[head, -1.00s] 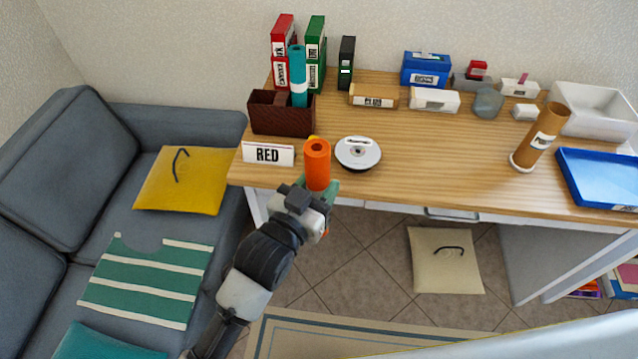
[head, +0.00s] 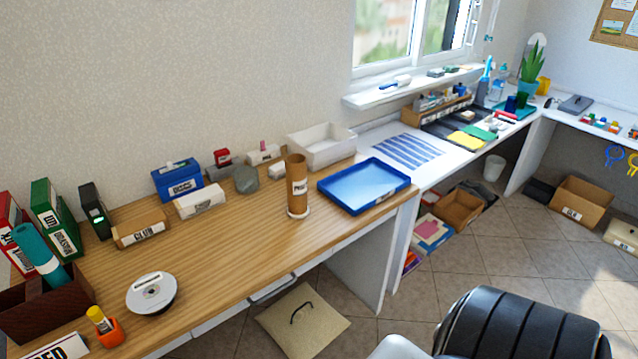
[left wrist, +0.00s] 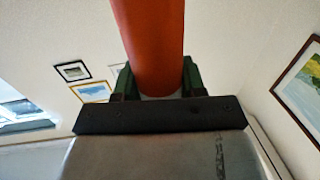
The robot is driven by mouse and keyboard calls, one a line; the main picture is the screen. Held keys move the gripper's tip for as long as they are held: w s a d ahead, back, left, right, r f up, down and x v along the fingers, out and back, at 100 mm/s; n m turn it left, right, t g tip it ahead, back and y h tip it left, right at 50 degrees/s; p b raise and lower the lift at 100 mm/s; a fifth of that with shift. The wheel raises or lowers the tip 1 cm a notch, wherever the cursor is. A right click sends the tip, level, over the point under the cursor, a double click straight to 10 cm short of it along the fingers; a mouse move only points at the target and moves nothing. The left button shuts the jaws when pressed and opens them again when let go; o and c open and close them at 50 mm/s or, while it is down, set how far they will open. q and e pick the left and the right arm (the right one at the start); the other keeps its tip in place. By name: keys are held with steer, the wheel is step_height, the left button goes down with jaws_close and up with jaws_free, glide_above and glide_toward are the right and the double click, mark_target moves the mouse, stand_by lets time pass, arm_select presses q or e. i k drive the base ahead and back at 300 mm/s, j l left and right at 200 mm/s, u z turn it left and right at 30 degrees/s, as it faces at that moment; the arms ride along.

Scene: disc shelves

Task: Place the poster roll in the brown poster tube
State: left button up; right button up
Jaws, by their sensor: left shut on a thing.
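The brown poster tube (head: 297,172) stands upright on the wooden desk in the head view, on a round pale base and with a label on its side. My left gripper (left wrist: 155,82) shows only in the left wrist view. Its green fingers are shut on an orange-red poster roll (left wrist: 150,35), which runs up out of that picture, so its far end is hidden. The head view shows neither this roll nor my left gripper, so their distance from the tube cannot be told. My right gripper is in no view.
The blue tray (head: 362,187) lies right of the tube, with the white bin (head: 322,150) behind. A teal roll (head: 38,252) leans in the brown box (head: 45,305) at left. A disc stack (head: 151,292) and an orange holder (head: 109,333) stand nearby. The mid-desk is clear.

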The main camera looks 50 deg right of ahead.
mark_target(298, 209)
steer(key=z, duration=0.45)
steer(key=i+z, duration=0.15)
steer(key=z, duration=0.3)
steer(key=j+z, duration=0.1)
steer(key=z, duration=0.35)
steer(key=j+z, duration=0.1)
steer(key=z, duration=0.4)
steer(key=i+j, duration=0.05)
